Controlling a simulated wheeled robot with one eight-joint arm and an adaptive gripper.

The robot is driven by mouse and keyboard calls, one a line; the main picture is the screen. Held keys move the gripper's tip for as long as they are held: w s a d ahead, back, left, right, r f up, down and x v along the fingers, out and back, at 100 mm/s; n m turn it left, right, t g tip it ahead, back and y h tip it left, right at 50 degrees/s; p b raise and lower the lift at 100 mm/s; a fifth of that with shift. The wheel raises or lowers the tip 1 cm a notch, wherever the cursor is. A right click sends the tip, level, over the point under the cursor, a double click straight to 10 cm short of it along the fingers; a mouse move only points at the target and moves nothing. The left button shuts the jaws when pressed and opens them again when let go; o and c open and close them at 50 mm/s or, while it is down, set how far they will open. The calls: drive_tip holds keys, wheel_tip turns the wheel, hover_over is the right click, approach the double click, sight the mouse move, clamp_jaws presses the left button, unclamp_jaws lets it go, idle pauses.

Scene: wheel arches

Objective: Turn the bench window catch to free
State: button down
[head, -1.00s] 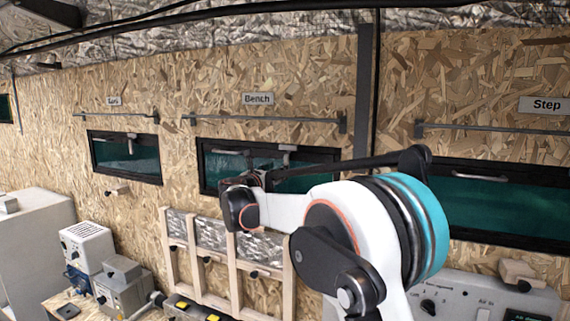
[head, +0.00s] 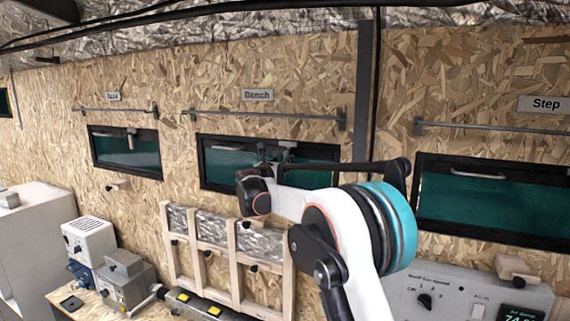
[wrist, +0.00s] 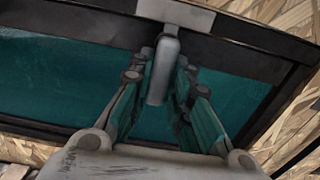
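The bench window (head: 222,168) is a dark-framed teal pane under the "Bench" sign (head: 257,95). Its catch is a grey lever hanging from a pale mount at the top of the frame. In the wrist view the catch lever (wrist: 163,72) points down, slightly tilted, between the two fingers of my gripper (wrist: 160,74). The fingers are apart, one on each side of the lever. I cannot tell whether either touches it. In the head view my gripper (head: 273,154) is at the window's top edge and hides most of the lever.
A rail (head: 262,117) runs above the window. Another window with a catch (head: 131,132) is at left, and the "Step" window (head: 490,205) is at right. A wooden rack (head: 232,262) stands below the bench window. A grey control panel (head: 450,290) is at lower right.

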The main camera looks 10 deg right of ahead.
sight(277, 153)
drive_tip(key=shift+m, duration=0.3)
drive_tip(key=shift+w+a+r+m+b, duration=0.35)
drive_tip(key=shift+m+b, duration=0.55)
drive_tip(key=shift+m, duration=2)
drive_tip(key=shift+w+a+r+m+b, duration=0.2)
drive_tip(key=shift+a+r+m+b, duration=0.55)
drive_tip(key=shift+m, duration=2.15)
drive_tip(key=shift+w+a+r+m+b, duration=0.1)
drive_tip(key=shift+w+r+m+b, duration=0.2)
drive_tip(key=shift+m+b, duration=1.7)
drive_tip(key=shift+m+p, duration=0.9)
drive_tip(key=shift+m, duration=0.1)
drive_tip(key=c, duration=1.5)
unclamp_jaws()
drive_tip(key=shift+d+r, duration=0.1)
